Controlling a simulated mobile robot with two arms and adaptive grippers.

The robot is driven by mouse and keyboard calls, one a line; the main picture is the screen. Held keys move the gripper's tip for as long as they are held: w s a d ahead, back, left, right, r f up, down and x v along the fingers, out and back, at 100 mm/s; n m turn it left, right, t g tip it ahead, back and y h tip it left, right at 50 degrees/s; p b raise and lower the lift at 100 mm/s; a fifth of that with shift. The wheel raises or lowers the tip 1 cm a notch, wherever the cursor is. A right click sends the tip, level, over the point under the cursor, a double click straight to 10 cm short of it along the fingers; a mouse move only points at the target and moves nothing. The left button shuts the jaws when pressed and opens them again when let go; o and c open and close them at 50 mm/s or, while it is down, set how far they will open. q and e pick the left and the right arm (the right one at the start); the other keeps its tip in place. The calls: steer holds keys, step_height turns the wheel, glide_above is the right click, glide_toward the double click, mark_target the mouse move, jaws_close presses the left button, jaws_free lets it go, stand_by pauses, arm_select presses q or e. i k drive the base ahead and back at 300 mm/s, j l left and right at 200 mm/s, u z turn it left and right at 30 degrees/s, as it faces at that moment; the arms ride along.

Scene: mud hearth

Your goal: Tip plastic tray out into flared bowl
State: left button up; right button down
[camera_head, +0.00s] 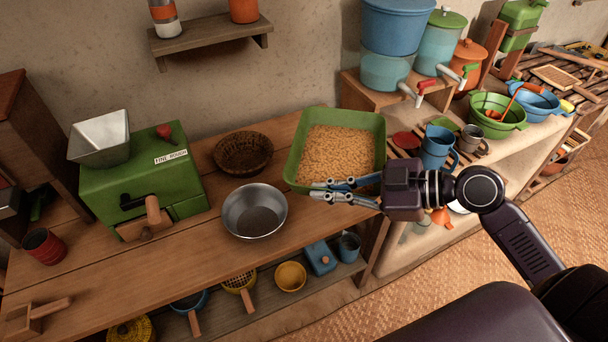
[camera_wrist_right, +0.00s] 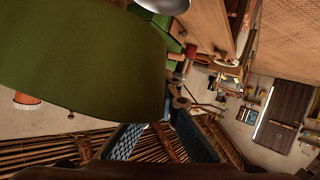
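The plastic tray (camera_head: 377,135) is green and rectangular and holds a layer of tan grain. It looks roughly level, beside and behind the flared bowl in the head view. My right gripper (camera_head: 316,190) has its fingers on either side of the tray's front rim and appears shut on it. In the right wrist view the tray's green wall (camera_wrist_right: 80,50) fills the left side, its edge at the fingertips (camera_wrist_right: 160,124). The flared bowl (camera_head: 255,211) is shiny metal, stands upright on the wooden bench and looks empty. My left gripper is out of view.
A woven basket (camera_head: 243,153) sits behind the bowl. A green mill (camera_head: 140,180) with a metal hopper stands left on the bench (camera_head: 190,275).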

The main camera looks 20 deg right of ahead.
mark_target(255, 213)
steer(key=l+u, duration=0.25)
steer(key=u, duration=0.2)
steer(key=k+l+u, duration=0.2)
steer(key=u, duration=0.3)
steer(key=k+l+u, duration=0.35)
steer(key=k+l, duration=0.7)
